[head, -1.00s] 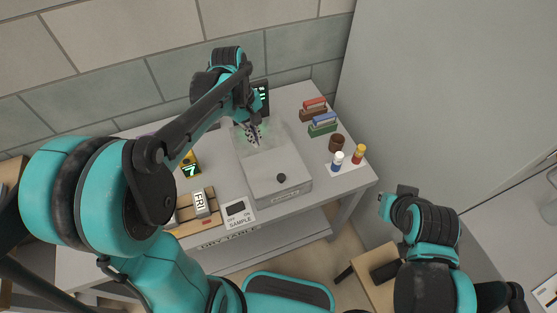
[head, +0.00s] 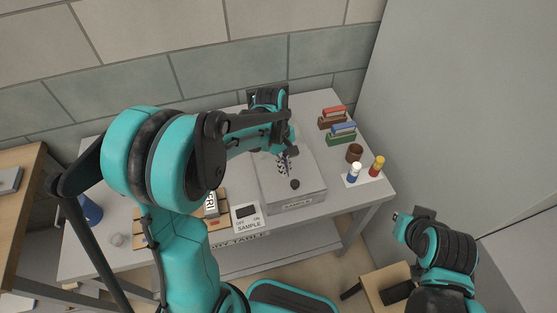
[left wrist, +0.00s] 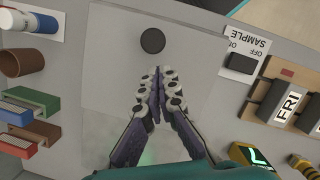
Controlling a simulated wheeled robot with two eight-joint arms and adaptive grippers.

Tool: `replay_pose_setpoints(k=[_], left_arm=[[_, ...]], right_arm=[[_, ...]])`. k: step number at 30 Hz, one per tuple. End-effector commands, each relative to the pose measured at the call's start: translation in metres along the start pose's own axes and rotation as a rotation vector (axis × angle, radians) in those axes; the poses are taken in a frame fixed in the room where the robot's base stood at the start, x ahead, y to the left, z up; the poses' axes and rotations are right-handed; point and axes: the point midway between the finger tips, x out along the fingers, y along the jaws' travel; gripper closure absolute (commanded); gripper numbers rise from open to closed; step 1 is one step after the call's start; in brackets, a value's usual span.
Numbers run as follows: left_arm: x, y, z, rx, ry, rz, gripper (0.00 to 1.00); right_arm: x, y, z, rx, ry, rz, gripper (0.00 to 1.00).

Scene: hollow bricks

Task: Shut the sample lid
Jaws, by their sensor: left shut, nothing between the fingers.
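The lid lies flat over the front part. Behind it is a paler area with a faint green glow (left wrist: 148,156), partly hidden by my gripper. My left gripper (head: 284,168) is shut and empty, above the lid behind the knob; its fingertips (left wrist: 157,73) meet.
A switch plate (head: 248,217) marked SAMPLE and FRI blocks (head: 211,205) stand left of the box. A wall closes the back.

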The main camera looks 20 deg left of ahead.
Motion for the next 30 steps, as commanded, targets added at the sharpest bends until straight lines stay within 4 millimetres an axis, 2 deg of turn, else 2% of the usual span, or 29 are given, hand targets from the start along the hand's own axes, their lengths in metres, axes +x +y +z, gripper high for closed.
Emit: replay_pose_setpoints(k=[5, 16, 22, 30], left_arm=[[0.004, 0.0, 0.01, 0.001, 0.0, 0.0, 1.0], [0.004, -0.001, 0.013, 0.001, 0.0, 0.0, 1.0], [0.01, -0.007, 0.033, 0.003, -0.001, -0.001, 1.0], [0.012, -0.009, 0.037, 0.006, -0.007, -0.004, 1.0]], right_arm=[[0.002, 0.0, 0.001, 0.0, 0.0, 0.0, 1.0], [0.002, 0.0, 0.001, 0.0, 0.0, 0.0, 1.0], [0.002, 0.0, 0.001, 0.0, 0.0, 0.0, 1.0], [0.002, 0.0, 0.002, 0.0, 0.0, 0.0, 1.0]])
